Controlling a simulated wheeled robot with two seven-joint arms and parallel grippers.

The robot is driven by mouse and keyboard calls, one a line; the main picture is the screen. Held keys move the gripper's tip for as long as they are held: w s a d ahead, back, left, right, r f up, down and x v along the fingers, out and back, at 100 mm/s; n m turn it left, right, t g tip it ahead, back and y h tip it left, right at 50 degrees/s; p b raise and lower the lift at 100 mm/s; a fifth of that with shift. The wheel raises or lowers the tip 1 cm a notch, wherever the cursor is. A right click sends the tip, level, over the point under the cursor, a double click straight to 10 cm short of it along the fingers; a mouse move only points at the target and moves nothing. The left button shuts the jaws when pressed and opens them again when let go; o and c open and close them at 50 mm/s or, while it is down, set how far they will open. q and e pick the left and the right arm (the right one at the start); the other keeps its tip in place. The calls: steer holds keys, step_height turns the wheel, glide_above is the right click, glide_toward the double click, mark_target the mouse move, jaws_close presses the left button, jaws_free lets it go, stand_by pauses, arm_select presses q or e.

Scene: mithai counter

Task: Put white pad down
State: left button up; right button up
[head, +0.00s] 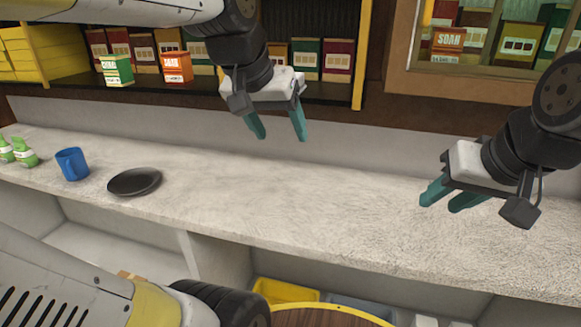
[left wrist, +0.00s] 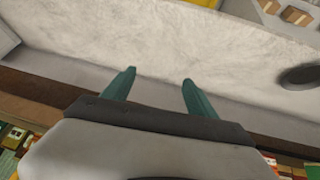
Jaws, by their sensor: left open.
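I see no white pad in either view. My left gripper (head: 281,138) hangs over the back of the pale stone counter (head: 250,207), with its teal fingers apart and nothing between them. In the left wrist view its two fingers (left wrist: 158,77) are also apart, with bare counter and the back wall behind them. My right gripper (head: 443,205) is above the right part of the counter, its teal fingers apart and no object visible between them.
A black plate (head: 134,181), a blue mug (head: 72,164) and green bottles (head: 24,152) stand at the counter's left. A shelf holds an orange box (head: 175,67) and a green box (head: 117,71). A yellow tray (head: 286,291) sits below. The counter's middle is clear.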

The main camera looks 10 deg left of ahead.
arm_select(q)
steer(key=s+d+f, duration=0.1)
steer(key=s+f, duration=0.5)
steer(key=shift+f+h, duration=0.3)
stand_by(0.8)
